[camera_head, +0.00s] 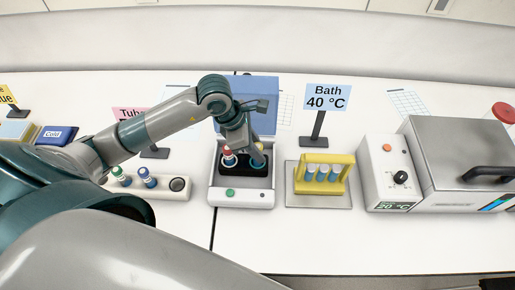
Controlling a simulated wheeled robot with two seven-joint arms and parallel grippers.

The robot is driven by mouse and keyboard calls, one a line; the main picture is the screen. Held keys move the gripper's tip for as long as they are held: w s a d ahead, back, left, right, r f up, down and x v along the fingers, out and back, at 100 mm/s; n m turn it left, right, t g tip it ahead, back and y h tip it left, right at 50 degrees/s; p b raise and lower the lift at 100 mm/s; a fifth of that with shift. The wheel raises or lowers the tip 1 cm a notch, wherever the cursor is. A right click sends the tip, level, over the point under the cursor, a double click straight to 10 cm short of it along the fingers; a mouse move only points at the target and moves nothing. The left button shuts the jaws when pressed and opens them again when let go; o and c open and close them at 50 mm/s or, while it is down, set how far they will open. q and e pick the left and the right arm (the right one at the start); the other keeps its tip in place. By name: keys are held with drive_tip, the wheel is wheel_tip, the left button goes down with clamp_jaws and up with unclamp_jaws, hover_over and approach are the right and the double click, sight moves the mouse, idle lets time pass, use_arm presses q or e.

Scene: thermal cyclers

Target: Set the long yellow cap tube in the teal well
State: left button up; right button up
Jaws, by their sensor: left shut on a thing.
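My left gripper (255,151) reaches down over the dark block of a small white cycler (248,198) with a raised blue lid. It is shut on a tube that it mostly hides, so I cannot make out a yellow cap. A teal-ringed well (258,168) shows right under the gripper; I cannot tell how deep the tube sits in it. A red-capped tube (229,157) stands in the block just left of the gripper. My right gripper is not in view.
A white rack (160,188) with several tubes stands left of the cycler. To the right are a yellow rack (324,182) of blue tubes, the "Bath 40 °C" sign (327,97) and a grey lidded bath (460,150). The front of the table is clear.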

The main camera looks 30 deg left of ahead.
use_arm(q)
drive_tip(key=shift+f, duration=0.5)
drive_tip(key=shift+f, duration=0.2)
drive_tip(key=o, duration=1)
drive_tip(key=shift+r, duration=0.2)
drive_tip(key=shift+b+v, duration=1.3)
drive_tip(key=shift+v, duration=4.7)
